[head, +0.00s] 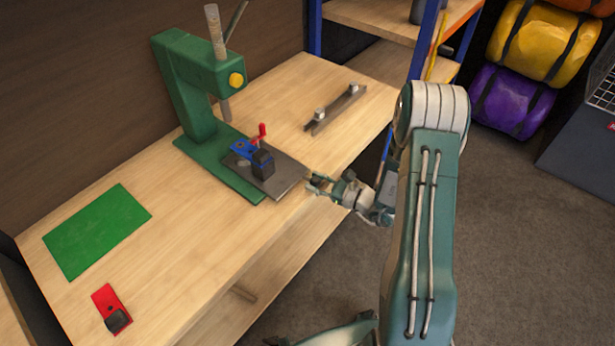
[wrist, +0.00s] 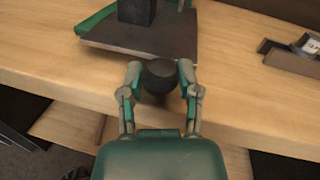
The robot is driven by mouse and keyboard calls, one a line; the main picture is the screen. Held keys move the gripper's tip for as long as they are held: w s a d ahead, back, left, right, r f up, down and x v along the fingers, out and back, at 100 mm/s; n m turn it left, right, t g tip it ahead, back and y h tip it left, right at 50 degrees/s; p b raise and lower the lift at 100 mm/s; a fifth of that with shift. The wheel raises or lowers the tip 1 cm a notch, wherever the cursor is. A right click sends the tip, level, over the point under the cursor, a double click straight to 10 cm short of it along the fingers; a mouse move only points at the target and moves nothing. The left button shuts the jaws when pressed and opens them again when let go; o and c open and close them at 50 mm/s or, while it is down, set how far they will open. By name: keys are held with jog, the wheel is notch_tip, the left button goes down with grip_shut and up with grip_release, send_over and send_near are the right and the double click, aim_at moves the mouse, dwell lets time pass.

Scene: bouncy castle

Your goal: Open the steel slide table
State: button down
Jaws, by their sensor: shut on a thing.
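The steel slide table is a dark grey plate (head: 288,177) at the foot of the green press (head: 187,90). It lies across the green base and sticks out past its right side toward the bench edge. In the wrist view the plate (wrist: 120,37) is just ahead, with a round black knob (wrist: 159,77) at its near edge. My gripper (head: 311,181) is at this front edge. In the wrist view its fingers (wrist: 159,68) are shut on the knob, one on each side. A black block (head: 262,164) with a blue and red clamp (head: 246,147) sits on the plate.
A steel bar with two bolts (head: 336,108) lies behind on the wooden bench (head: 205,262). Shelves with blue posts (head: 423,40) stand beyond the bench. Open floor (head: 510,230) is at the right.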

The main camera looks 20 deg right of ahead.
jog(key=s+a+v, duration=0.1)
jog(key=s+v, duration=0.1)
jog(key=v, duration=1.1)
jog(key=shift+a, duration=0.25)
jog(key=shift+c, duration=1.5)
grip_release()
jog(key=v, duration=1.2)
